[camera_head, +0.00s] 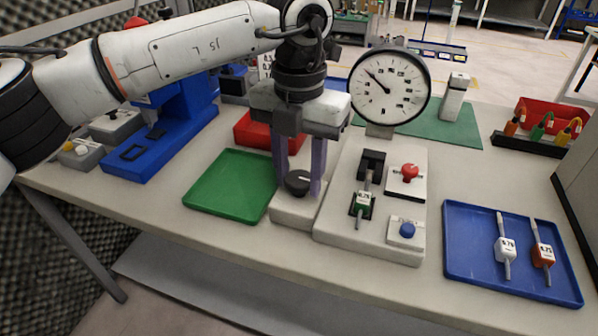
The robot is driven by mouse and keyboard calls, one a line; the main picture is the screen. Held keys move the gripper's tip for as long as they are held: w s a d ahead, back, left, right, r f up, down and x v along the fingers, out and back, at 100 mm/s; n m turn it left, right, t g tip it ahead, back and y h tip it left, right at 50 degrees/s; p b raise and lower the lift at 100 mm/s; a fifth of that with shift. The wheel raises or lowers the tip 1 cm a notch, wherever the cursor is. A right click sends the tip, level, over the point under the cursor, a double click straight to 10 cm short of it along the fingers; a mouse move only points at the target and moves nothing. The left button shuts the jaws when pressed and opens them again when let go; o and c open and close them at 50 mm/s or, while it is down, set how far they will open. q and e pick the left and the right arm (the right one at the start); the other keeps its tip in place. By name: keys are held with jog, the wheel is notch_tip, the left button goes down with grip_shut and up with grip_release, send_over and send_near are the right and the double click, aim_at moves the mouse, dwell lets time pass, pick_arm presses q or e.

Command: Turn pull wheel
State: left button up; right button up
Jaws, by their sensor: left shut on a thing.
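The pull wheel (298,183) is a small dark round knob on top of a low light-grey block (296,209), left of the gauge base. My left gripper (301,181) points down from above, with its two purple-grey fingers on either side of the wheel. It is shut on the wheel, and the fingers hide part of its sides. The round dial gauge (402,92) stands behind, its needle pointing to the upper left. My right gripper is not in view.
The pale base (340,225) carries a red knob (409,172), a blue button (407,230) and a green-marked piece (362,205). A green tray (205,199) lies left. A blue tray (465,272) at right holds two tagged pieces. A blue press (150,155) stands far left.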

pick_arm(q)
jog(key=shift+m, duration=0.3)
jog(key=m, duration=0.2)
jog(key=shift+r+m, duration=0.1)
jog(key=shift+m, duration=0.3)
jog(key=m+p, duration=0.1)
jog(key=m, duration=0.2)
jog(key=shift+m, duration=0.3)
jog(key=m, duration=0.3)
jog(key=shift+m, duration=0.3)
jog(key=shift+w+m+p, duration=0.1)
jog(key=shift+m+p, duration=0.25)
jog(key=shift+m, duration=1.55)
jog(key=o, duration=1)
jog(key=shift+o, duration=0.2)
